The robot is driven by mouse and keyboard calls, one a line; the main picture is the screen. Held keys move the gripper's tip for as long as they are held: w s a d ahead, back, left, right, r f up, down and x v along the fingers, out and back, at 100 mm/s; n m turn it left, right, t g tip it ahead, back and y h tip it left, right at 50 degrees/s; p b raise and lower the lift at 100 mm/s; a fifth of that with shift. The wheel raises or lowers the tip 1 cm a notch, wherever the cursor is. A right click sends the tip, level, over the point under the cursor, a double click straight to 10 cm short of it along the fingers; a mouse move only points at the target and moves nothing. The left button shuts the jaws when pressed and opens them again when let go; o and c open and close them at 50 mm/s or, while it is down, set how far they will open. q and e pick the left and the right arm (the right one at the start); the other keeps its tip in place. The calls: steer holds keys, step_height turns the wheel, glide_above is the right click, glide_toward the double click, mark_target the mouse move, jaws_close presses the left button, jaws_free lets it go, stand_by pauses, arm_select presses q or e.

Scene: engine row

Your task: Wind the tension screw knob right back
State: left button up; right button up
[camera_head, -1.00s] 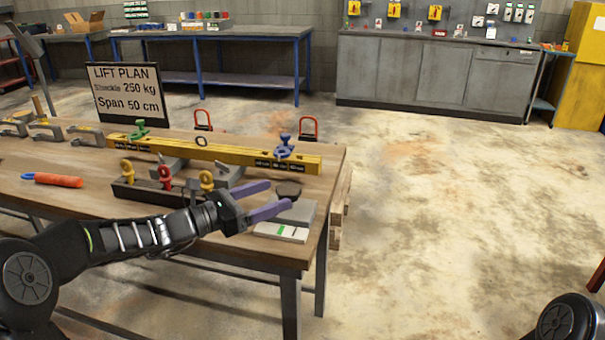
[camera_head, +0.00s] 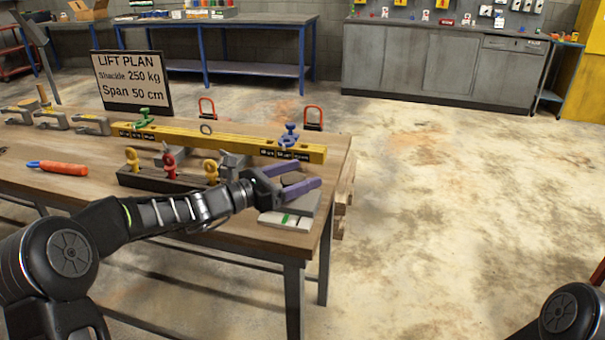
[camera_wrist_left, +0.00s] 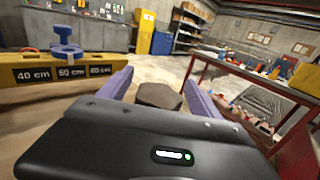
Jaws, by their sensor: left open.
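The tension screw knob is a dark brown, faceted knob (camera_head: 292,179) on top of a grey block (camera_head: 307,204) at the right end of the wooden bench. In the left wrist view, the knob (camera_wrist_left: 158,96) stands between the two purple fingers. My left gripper (camera_head: 308,174) is open, with one finger on each side of the knob and gaps showing beside it. Whether a finger touches it I cannot tell. The knob's lower part is hidden by the gripper body. My right gripper is out of view.
A yellow beam (camera_head: 222,140) with a blue shackle (camera_head: 289,136) and green shackle (camera_head: 145,117) lies behind the block. Floor to the right is clear.

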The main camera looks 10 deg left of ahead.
arm_select(q)
steer(key=shift+w+d, duration=0.4)
steer(key=shift+c, duration=0.2)
steer(key=c, duration=1.3)
